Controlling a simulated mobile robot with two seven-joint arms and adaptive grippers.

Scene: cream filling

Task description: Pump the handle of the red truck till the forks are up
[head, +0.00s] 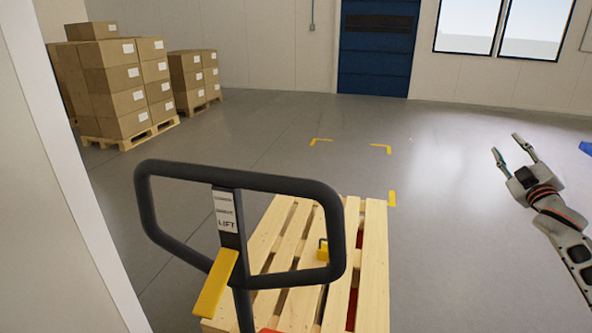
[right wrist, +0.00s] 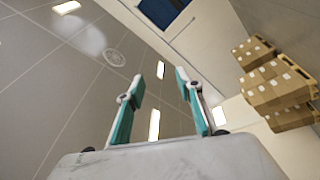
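The truck's black loop handle (head: 240,184) stands in front of me in the head view, with a LIFT label on its stem and a yellow lever (head: 215,284) below. Small red parts of the truck (head: 353,300) show between the slats of a wooden pallet (head: 375,255); the forks are mostly hidden by it, and I cannot tell their height. My right gripper (head: 512,154) is open and empty at the right, well apart from the handle. Its spread fingers also show in the right wrist view (right wrist: 158,105), with nothing between them. My left gripper is not in view.
Stacked boxes on pallets (head: 115,80) stand at the back left. A white wall edge (head: 60,190) is close on the left. Yellow corner marks (head: 381,148) lie on the open grey floor beyond the pallet. A blue door (head: 377,45) is at the back.

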